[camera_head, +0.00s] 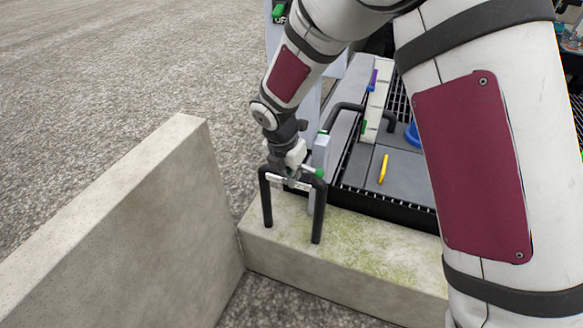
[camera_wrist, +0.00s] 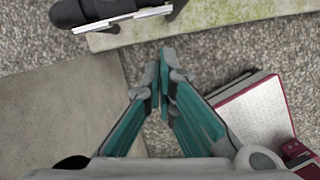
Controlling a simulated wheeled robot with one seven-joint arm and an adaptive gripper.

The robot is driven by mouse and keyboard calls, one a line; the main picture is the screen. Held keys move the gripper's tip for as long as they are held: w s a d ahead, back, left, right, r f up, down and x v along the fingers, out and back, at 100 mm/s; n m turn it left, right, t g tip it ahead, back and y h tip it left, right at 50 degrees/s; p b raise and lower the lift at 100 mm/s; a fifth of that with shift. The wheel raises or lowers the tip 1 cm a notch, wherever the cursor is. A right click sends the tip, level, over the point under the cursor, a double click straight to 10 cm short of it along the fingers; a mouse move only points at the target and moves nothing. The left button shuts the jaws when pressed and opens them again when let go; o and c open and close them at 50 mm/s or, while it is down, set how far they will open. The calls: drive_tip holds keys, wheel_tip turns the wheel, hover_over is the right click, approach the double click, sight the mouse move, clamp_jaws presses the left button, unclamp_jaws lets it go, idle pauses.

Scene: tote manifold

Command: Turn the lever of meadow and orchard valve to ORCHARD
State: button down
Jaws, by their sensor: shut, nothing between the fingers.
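My gripper (camera_head: 287,155) is low over the near end of the concrete ledge, by a black pipe arch (camera_head: 318,215) with a pale metal plate (camera_head: 290,183). In the wrist view its teal fingers (camera_wrist: 163,72) are shut with nothing between them. The black pipe (camera_wrist: 85,10) and its plate (camera_wrist: 122,20) show there at the upper left, apart from the fingertips. A small green part (camera_head: 320,173) sits by the arch. I cannot pick out the meadow and orchard lever for sure, and no label is readable.
A concrete wall (camera_head: 110,215) stands at the left. A mossy concrete ledge (camera_head: 365,255) runs below a grey deck carrying a yellow handle (camera_head: 384,168), a purple part (camera_head: 373,80) and a blue round part (camera_head: 413,134). A second black pipe (camera_head: 345,106) stands behind. Gravel lies around.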

sight(305, 167)
drive_tip(key=w+d+f, duration=0.2)
drive_tip(key=w+f, duration=0.2)
drive_tip(key=shift+w+d, duration=0.2)
drive_tip(key=shift+d, duration=0.2)
drive_tip(key=shift+w+d+n+y, duration=0.15)
drive_tip(key=shift+w+d+n, duration=0.15)
drive_tip(key=shift+n, duration=0.4)
drive_tip(key=shift+w+d+n+y, duration=0.15)
drive_tip(key=shift+d+n, duration=0.25)
drive_tip(key=shift+n, duration=0.3)
